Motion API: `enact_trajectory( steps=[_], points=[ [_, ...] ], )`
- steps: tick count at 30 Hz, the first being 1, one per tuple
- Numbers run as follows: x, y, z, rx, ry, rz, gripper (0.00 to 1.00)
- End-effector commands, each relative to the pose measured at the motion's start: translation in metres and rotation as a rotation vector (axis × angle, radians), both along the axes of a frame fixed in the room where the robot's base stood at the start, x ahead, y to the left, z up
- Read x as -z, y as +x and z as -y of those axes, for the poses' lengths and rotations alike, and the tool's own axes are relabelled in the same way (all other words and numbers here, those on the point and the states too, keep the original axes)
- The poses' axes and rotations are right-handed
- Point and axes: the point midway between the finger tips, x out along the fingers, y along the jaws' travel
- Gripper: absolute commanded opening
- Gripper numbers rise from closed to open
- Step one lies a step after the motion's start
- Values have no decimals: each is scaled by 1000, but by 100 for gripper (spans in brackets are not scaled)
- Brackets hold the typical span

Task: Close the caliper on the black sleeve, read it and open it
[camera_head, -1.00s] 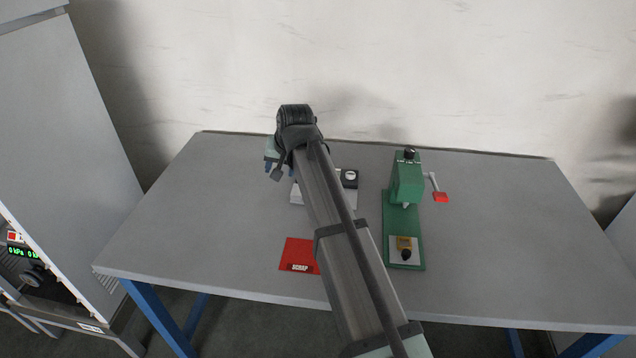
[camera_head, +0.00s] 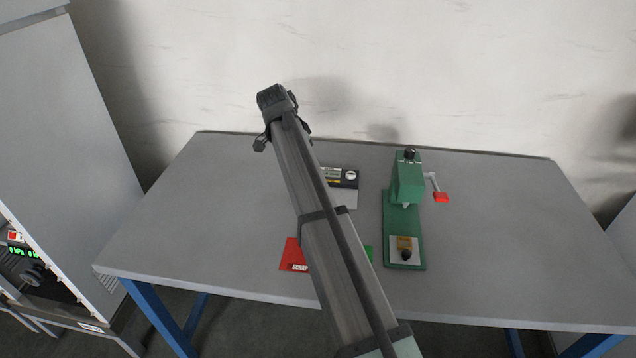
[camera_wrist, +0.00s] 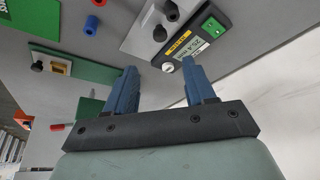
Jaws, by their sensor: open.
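The caliper (camera_head: 342,177) is a dark unit with a pale plate on the table, partly hidden behind my arm in the head view.
A green press (camera_head: 406,180) with a red-ended lever (camera_head: 440,196) stands right of the caliper. A red scrap mat (camera_head: 291,256) and part of a green mat (camera_head: 369,252) lie in front. A blue sleeve (camera_wrist: 90,25) shows in the wrist view. The table's left side is clear.

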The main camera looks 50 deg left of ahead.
Motion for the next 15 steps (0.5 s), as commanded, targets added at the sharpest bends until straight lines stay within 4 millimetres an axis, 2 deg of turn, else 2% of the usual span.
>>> enact_trajectory(
  steps=[15],
  points=[
    [79, 32, 0, -2, -2, -2, 54]
  ],
)
